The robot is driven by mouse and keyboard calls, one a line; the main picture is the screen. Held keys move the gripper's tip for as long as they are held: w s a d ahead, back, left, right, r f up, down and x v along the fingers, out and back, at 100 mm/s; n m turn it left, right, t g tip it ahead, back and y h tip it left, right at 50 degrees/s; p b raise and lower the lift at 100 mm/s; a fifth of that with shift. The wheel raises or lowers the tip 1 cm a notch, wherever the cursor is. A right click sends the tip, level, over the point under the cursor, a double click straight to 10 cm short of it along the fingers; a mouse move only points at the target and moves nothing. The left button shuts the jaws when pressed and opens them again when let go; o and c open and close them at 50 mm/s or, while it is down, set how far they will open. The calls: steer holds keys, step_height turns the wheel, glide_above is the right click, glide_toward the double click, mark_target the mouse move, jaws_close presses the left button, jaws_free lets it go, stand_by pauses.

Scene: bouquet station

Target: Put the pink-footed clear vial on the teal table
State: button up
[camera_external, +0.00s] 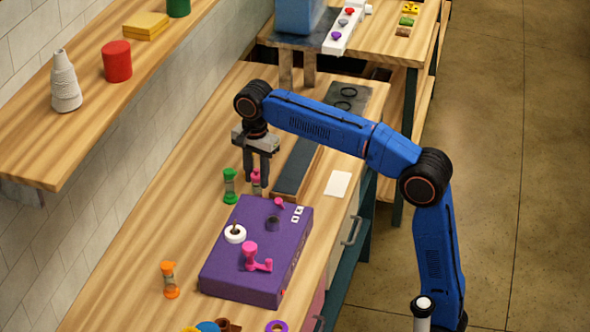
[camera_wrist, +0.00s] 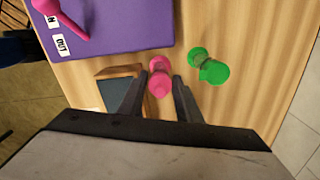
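The pink-footed clear vial (camera_external: 256,183) stands on the wooden bench, just right of a green-footed vial (camera_external: 230,186). My gripper (camera_external: 256,178) points down over the pink-footed vial, one finger on each side. In the wrist view the pink-footed vial (camera_wrist: 160,77) shows between the fingertips (camera_wrist: 159,80), with narrow gaps, so the gripper looks open. The green-footed vial (camera_wrist: 208,66) is outside the right finger. No tabletop looks teal; a dark teal frame (camera_external: 367,215) shows below the wooden bench top (camera_external: 130,262).
A purple box (camera_external: 245,275) with pink levers stands in front of the vials. A dark-topped tray (camera_external: 298,165) lies right of my gripper. An orange-footed vial (camera_external: 169,280) stands at front left. A white card (camera_external: 338,184) lies near the bench's right edge.

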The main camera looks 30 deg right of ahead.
step_height(320, 180, up, 7)
steer(key=shift+f, duration=0.1)
stand_by(0.3)
